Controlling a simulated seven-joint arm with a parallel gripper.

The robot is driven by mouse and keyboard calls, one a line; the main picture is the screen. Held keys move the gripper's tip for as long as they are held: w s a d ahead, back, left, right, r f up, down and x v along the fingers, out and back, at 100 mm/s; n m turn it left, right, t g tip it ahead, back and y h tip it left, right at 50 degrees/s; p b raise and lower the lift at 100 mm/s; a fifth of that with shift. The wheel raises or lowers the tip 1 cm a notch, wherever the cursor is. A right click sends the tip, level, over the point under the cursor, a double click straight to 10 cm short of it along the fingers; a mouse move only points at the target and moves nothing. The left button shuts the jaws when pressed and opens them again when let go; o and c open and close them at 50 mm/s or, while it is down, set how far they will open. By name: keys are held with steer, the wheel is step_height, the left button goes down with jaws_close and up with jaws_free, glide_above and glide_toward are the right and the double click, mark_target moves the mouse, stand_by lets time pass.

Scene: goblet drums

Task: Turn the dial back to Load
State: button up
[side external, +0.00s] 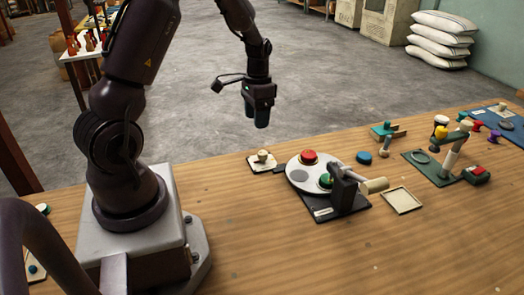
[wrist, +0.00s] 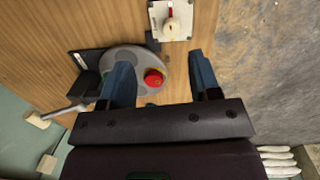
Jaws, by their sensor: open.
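A small dial with a cream knob (side external: 263,155) sits on a white square plate (side external: 258,166) on the table, left of a grey disc. The dial knob also shows at the top of the wrist view (wrist: 171,27), with its markings too small to read. My gripper (side external: 257,118) is open and empty, pointing down above and behind the dial in the side view. In the wrist view its two blue fingers (wrist: 160,62) are apart, and the knob lies beyond their tips, not between them. I cannot tell which mark the dial points at.
The grey disc (side external: 299,179) carries a red piece (side external: 309,157) and a green piece (side external: 325,181). A dark press-like station (side external: 343,190) with a cream-handled lever stands over its right side. A shallow tray (side external: 402,200) and other fixtures are farther right. The table's front is clear.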

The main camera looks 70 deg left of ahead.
mark_target(262, 152)
steer(key=f+m, duration=0.1)
steer(key=f, duration=0.3)
steer(key=w+f, duration=0.1)
steer(key=f, duration=0.3)
steer(key=f+m, duration=0.1)
steer(key=f, duration=0.3)
steer(key=shift+w+a+f+m+t, duration=0.25)
steer(key=shift+w+a+m+t, duration=0.05)
steer(key=shift+w+a, duration=0.05)
steer(key=c, duration=0.9)
